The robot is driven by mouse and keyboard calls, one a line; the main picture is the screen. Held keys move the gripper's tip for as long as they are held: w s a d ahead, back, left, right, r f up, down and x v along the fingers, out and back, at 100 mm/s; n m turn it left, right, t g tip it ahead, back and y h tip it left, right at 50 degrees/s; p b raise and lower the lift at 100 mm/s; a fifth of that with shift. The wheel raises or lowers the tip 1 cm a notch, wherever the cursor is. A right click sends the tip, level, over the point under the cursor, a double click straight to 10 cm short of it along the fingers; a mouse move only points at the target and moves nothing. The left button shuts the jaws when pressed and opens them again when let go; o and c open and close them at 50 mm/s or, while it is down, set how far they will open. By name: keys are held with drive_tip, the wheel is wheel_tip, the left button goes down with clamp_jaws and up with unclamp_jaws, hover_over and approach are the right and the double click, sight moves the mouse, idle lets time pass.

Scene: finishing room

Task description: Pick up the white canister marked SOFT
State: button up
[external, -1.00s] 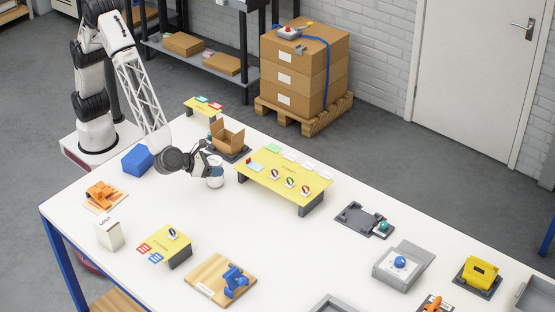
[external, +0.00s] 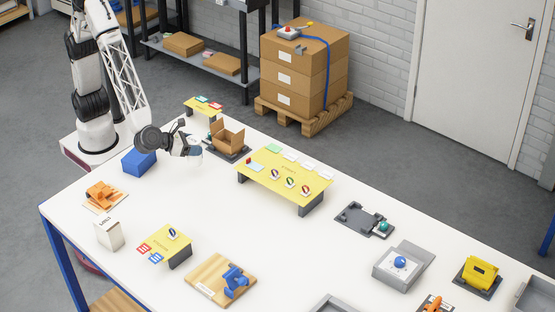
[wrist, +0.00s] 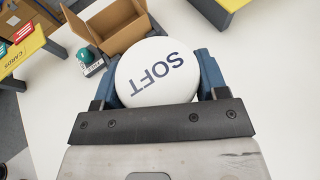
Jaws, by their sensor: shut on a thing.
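The white canister (wrist: 155,72) fills the middle of the wrist view, its round top marked SOFT facing the camera. My gripper (wrist: 158,78) has its two blue fingers against opposite sides of the canister and is shut on it. In the external view my gripper (external: 193,149) is over the left part of the table, between the blue block and the open cardboard box. The canister is mostly hidden there by the gripper.
The open cardboard box (external: 227,136) is close to the right of my gripper. A blue block (external: 139,162) is to its left. The yellow raised stand (external: 284,176) with labels and round pieces is further right. Bare white table (external: 215,210) lies in front.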

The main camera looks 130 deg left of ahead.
drive_tip(key=shift+s+r, duration=0.15)
drive_tip(key=shift+s, duration=1.25)
drive_tip(key=shift+s+r, duration=0.1)
drive_tip(key=shift+s, duration=1.25)
